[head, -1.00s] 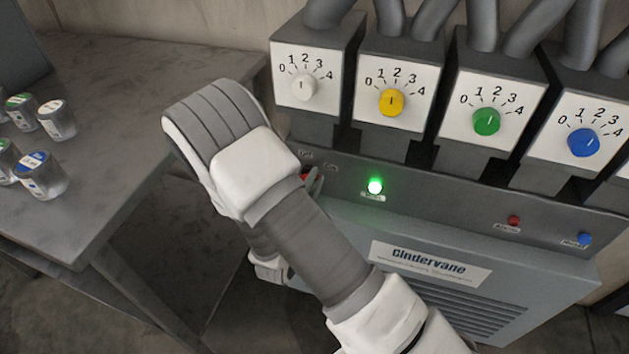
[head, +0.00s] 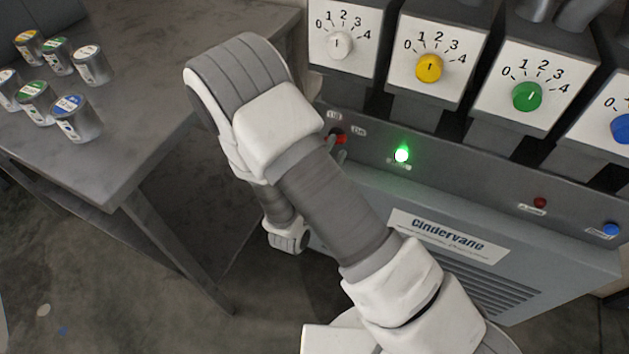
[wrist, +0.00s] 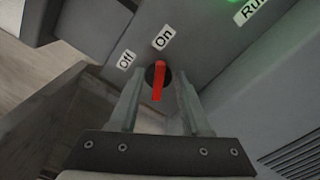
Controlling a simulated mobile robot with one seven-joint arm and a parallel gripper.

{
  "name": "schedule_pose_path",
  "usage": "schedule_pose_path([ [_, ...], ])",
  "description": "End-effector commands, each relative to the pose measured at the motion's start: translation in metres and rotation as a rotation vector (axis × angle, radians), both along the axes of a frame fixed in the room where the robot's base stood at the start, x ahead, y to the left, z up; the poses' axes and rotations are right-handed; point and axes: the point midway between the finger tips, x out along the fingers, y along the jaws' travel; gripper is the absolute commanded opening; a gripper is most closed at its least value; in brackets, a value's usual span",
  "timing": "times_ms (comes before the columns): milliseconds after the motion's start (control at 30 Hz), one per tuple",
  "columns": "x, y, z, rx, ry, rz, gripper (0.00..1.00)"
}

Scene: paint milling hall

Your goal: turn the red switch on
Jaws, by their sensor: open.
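The red switch (wrist: 158,82) is a small red lever on a dark round base, on the grey panel. "Off" and "On" labels sit above it. In the wrist view its long axis runs nearly up and down, in line with the "On" label; I cannot tell how far it is turned. My gripper (wrist: 158,92) is open, with one finger on each side of the lever; contact is not clear. In the head view the red switch (head: 338,139) shows just past my wrist, which hides most of my gripper.
A lit green lamp (head: 401,154) is right of the switch, with a red button (head: 540,203) and a blue button (head: 611,229) further right. Dial boxes overhang the panel. A grey table (head: 150,130) with several paint cans stands at left.

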Motion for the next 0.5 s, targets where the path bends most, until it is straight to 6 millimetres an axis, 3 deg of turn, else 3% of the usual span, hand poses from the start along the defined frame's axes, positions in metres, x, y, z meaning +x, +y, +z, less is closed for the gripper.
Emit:
schedule_pose_path([
  [500,-0.113,0.043,0.001,-0.001,0.004,0.009,0.47],
])
